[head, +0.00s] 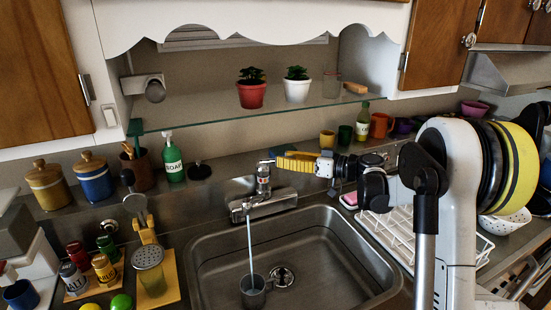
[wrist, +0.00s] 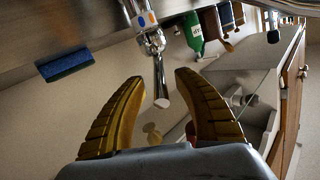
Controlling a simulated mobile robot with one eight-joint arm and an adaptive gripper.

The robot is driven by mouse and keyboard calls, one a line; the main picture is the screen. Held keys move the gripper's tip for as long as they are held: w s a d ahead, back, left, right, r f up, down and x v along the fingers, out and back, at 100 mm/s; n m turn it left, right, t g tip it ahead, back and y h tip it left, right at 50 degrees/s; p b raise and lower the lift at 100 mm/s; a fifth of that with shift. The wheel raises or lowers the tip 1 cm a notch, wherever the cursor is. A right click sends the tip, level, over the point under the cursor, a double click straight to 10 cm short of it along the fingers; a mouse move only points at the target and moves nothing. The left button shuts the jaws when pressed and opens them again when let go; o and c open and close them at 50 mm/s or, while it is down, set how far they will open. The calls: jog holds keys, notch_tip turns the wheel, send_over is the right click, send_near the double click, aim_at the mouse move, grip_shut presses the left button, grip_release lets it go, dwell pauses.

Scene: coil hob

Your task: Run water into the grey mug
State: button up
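The grey mug (head: 252,296) stands in the sink basin, left of the drain. A thin stream of water (head: 250,245) runs from the tap (head: 262,196) down into the mug's mouth. The water level inside is too small to tell. My gripper (head: 276,161) is at the top of the tap, to the right of its lever. In the wrist view my gripper (wrist: 158,78) has its yellow fingers apart. The tap's chrome lever (wrist: 160,88) shows between the fingertips, and no finger clearly touches it.
The steel sink (head: 330,262) has a drain (head: 281,277) right of the mug. A white dish rack (head: 390,235) is on the right. A soap bottle (head: 173,160) stands behind the tap to the left. A glass shelf (head: 200,120) with potted plants hangs above my gripper.

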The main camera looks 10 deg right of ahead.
jog(key=v, duration=0.8)
dwell(0.5)
jog(key=shift+t+y, duration=0.4)
jog(key=shift+t, duration=0.1)
jog(key=p+x, duration=0.1)
jog(key=x, duration=0.8)
jog(key=shift+w+a, duration=0.2)
